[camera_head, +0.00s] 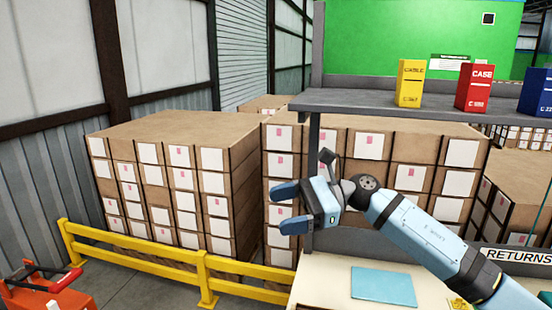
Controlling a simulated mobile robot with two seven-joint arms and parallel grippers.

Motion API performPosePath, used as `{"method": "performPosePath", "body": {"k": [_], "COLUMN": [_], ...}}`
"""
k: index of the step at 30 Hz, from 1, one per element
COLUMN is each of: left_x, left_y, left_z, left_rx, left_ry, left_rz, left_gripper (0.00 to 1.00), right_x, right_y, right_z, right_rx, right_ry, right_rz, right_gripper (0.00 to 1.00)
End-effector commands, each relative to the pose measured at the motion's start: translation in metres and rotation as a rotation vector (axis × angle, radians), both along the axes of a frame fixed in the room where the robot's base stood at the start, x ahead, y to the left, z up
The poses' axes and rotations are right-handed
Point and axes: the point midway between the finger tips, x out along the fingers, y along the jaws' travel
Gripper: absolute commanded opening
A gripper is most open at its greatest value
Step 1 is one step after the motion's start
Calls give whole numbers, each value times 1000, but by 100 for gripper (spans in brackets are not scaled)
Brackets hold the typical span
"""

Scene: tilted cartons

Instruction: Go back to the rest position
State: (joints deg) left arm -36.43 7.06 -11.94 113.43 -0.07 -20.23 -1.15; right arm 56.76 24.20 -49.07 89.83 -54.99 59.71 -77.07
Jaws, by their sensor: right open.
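My right arm comes in from the lower right. My right gripper (287,208) is open and empty, its two blue fingers pointing left with a gap between them. It hangs in front of the grey shelf post and the stacked boxes, below the shelf level. It appears apart from the cartons. A yellow carton (409,83), a red carton (474,87) and a blue carton (535,92) stand on the grey shelf (350,101). The blue one is cut by the right edge. My left gripper is out of view.
A pale worktop (325,280) with a light blue mat (383,286) lies below the right arm. A RETURNS sign (517,256) is at the right. A yellow rail (205,265) and stacked brown boxes (180,145) stand at the left and behind. An orange machine (45,290) is at lower left.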

Motion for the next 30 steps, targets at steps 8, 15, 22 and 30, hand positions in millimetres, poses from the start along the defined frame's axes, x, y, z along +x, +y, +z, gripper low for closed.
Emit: {"method": "performPosePath", "body": {"k": [8, 15, 22, 30], "left_x": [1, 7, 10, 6], "left_y": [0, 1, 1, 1], "left_z": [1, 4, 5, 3], "left_rx": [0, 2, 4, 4], "left_ry": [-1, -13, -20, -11], "left_rz": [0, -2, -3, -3], "left_gripper": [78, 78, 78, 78], "right_x": [-23, -36, -71, -170], "right_y": [3, -31, -81, -144], "right_z": [-69, -147, -251, -384], "right_rx": [390, 713, 1057, -1500], "right_ry": [753, 1435, 2081, -2637], "right_rz": [-160, -285, -392, 483], "right_gripper": [78, 78, 78, 78]}}
